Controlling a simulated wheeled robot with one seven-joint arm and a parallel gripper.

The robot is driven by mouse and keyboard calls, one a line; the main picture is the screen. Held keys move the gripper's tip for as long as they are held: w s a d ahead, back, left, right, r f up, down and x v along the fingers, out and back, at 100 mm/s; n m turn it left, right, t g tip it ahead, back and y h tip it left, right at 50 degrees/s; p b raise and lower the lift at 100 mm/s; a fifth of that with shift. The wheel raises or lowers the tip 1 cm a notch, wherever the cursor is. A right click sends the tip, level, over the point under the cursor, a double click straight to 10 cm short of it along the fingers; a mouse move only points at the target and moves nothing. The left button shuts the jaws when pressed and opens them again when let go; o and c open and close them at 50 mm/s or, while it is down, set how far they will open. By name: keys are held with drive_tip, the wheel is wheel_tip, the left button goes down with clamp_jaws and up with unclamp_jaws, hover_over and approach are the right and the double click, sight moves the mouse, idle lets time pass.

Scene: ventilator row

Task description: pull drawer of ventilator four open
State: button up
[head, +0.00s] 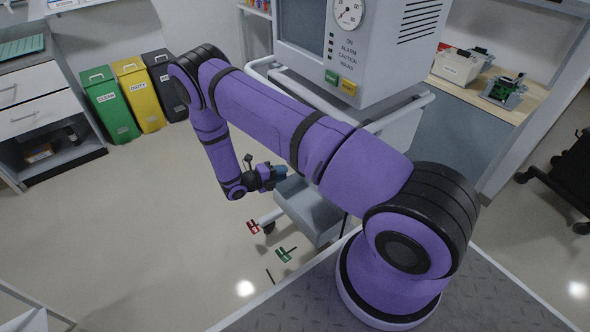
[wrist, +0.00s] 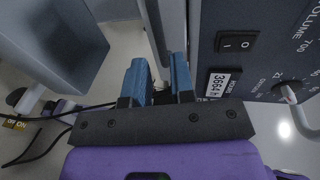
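A pale grey ventilator (head: 385,45) with a screen and round gauge stands at the centre back. No number four can be read on it. Low under its body is a grey box-like part (head: 312,212), perhaps the drawer; whether it is pulled out is unclear. My gripper (head: 281,172) has blue fingers and sits at the upper left of this part. In the wrist view my gripper (wrist: 159,75) shows a gap between its fingers. A grey upright strip (wrist: 154,30) runs toward that gap; contact is unclear. A dark panel (wrist: 230,75) with a switch and dial is close on the right.
Green (head: 108,105), yellow (head: 138,92) and dark (head: 165,85) bins stand at the left back. A drawer cabinet (head: 40,110) is at far left. A wooden counter (head: 480,98) is at right. Cables (wrist: 45,130) show in the wrist view. The left floor is mostly clear.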

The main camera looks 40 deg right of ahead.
drive_tip(key=shift+x, duration=2.95)
drive_tip(key=shift+a, duration=0.1)
clamp_jaws()
